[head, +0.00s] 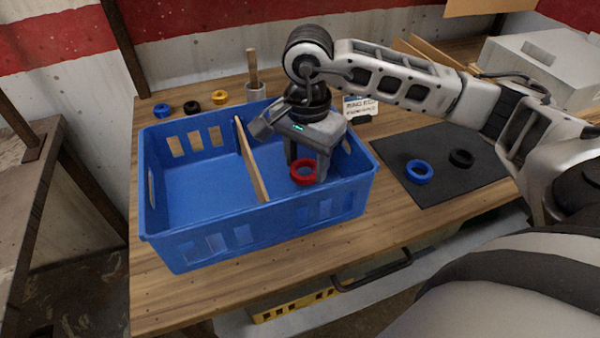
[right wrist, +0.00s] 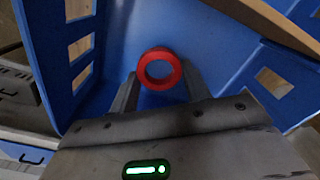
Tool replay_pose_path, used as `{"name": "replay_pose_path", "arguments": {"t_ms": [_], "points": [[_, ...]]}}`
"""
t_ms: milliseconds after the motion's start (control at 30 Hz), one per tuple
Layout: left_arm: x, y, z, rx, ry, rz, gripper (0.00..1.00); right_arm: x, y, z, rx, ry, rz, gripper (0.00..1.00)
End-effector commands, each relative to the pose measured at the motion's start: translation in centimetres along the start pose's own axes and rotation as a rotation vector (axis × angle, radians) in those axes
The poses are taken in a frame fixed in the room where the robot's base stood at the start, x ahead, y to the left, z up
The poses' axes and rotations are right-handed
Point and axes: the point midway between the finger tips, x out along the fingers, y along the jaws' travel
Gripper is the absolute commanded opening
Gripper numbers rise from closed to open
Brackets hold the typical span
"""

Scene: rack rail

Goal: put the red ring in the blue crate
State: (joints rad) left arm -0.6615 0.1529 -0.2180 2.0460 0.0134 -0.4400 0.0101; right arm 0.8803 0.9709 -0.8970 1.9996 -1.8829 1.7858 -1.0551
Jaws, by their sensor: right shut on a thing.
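The blue crate (head: 190,250) stands on the wooden table, split by a wooden divider (head: 251,160) into a left and a right compartment. My right gripper (head: 305,170) points down into the right compartment. It is shut on the red ring (head: 303,183), which shows between the two fingers in the right wrist view (right wrist: 160,54). The ring is over or inside the right compartment; its height above the crate floor is hard to tell. The crate's blue inside shows behind the ring in the right wrist view. My left gripper is not in view.
A black mat (head: 440,185) on the right holds a blue ring (head: 419,171) and a black ring (head: 461,158). Blue, black and yellow rings lie behind the crate, beside a grey holder with a wooden peg (head: 253,75). A small sign (head: 361,107) stands behind the crate.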

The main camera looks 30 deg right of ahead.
Motion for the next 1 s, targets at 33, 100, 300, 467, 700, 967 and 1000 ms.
{"name": "replay_pose_path", "arguments": {"t_ms": [33, 100, 300, 467, 700, 967, 1000], "points": [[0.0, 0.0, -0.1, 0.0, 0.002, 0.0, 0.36, 0.3, 0.0, 0.0, 0.0, -0.001, 0.001, 0.25], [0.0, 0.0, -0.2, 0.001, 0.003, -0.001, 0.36, 0.8, 0.0, 0.0, -0.001, -0.001, 0.003, 0.25], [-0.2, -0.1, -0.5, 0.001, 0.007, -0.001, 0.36, 3.5, 0.1, 0.1, -0.003, -0.002, 0.004, 0.25], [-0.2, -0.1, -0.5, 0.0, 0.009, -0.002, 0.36, 4.1, 0.0, 0.1, -0.003, 0.0, -0.001, 0.25], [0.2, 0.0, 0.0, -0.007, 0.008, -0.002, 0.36, 4.5, 0.0, 0.1, -0.003, -0.001, -0.001, 0.25], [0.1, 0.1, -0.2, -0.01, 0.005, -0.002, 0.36, 4.3, 0.0, 0.1, -0.003, -0.001, 0.0, 0.69], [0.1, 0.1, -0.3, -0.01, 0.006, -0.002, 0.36, 4.3, 0.0, 0.1, -0.003, -0.001, 0.0, 0.69]]}}
